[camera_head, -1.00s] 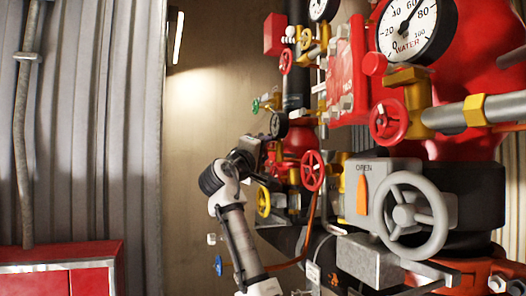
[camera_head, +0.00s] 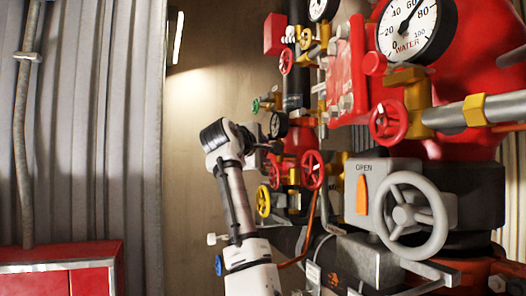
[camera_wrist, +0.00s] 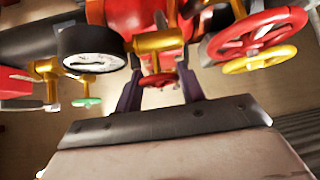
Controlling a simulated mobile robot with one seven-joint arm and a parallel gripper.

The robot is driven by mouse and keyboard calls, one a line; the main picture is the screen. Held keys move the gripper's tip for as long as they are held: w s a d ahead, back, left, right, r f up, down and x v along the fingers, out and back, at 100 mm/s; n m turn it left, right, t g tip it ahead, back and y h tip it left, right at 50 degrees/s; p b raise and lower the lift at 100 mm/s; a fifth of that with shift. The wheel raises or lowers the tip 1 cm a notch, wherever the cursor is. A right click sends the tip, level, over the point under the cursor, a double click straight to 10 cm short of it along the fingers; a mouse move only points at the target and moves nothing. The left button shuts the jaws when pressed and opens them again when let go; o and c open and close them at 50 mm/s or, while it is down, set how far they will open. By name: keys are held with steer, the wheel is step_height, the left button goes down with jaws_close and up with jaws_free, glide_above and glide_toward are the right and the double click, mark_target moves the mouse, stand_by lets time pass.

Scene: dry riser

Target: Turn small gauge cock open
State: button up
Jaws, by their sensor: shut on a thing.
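The small gauge cock is a brass fitting (camera_wrist: 156,41) beside a dark round gauge (camera_wrist: 92,48) in the wrist view, with a small red handle (camera_wrist: 158,79) below it. My gripper (camera_wrist: 157,84) has its two dark fingers on either side of that handle and is shut on it. In the head view my gripper (camera_head: 270,147) reaches in just below the small gauge (camera_head: 278,125). The cock cannot be made out there behind my gripper.
A red handwheel (camera_head: 312,170) and a yellow handwheel (camera_head: 263,201) stand close to my gripper; a green handle (camera_wrist: 87,102) lies left of it. A large grey handwheel (camera_head: 409,217) and a big water gauge (camera_head: 413,28) are at right. The wall at left is free.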

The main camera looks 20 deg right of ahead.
steer(key=shift+n+g, duration=0.3)
steer(key=shift+g, duration=0.1)
steer(key=o, duration=1)
steer(key=b+v, duration=0.6)
steer(key=v, duration=0.7)
steer(key=shift+s+a+r, duration=0.1)
steer(key=shift+s+a, duration=0.05)
steer(key=shift+s, duration=0.25)
